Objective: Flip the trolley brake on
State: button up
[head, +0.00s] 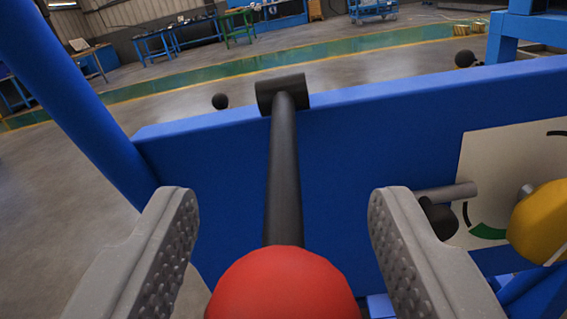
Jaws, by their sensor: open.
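The brake lever is a dark rod (284,170) with a red ball knob (283,287) at its near end. The rod runs up from the knob to a dark cylindrical pivot (283,93) at the top edge of the blue trolley panel (380,150). My gripper (280,215) is open, with one grey ridged finger left of the lever and one right of it. Neither finger visibly touches the rod or knob. The lower part of the knob is cut off by the picture's bottom edge.
A sloping blue post (75,90) stands at left. At right are a white plate (510,170) with green and black marks, a yellow knob (542,222) and a grey rod (447,192) with a black end, close by my right finger. Workbenches stand far behind across open floor.

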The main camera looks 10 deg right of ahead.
aim_at(279, 229)
jog(key=shift+w+d, duration=0.1)
jog(key=shift+w, duration=0.25)
jog(key=shift+c, duration=0.3)
grip_shut()
jog(key=shift+r, duration=0.15)
notch_tip(279, 229, up, 4)
jog(key=g+p, duration=0.3)
jog(key=p, duration=0.4)
jog(key=shift+w, duration=0.1)
jog(key=r+g+p, duration=0.1)
jog(key=p, duration=0.3)
jog(key=w+r+g+y+p, duration=0.1)
jog(key=g+p, duration=0.1)
jog(key=p, duration=0.2)
jog(key=shift+d+r, duration=0.1)
jog(key=shift+d, duration=0.05)
jog(key=p, duration=0.2)
jog(key=w+r+p, duration=0.1)
jog(key=p, duration=0.1)
jog(key=shift+w+d+r, duration=0.1)
jog(key=shift+d+r, duration=0.05)
jog(key=shift+r, duration=0.15)
jog(key=shift+w, duration=0.15)
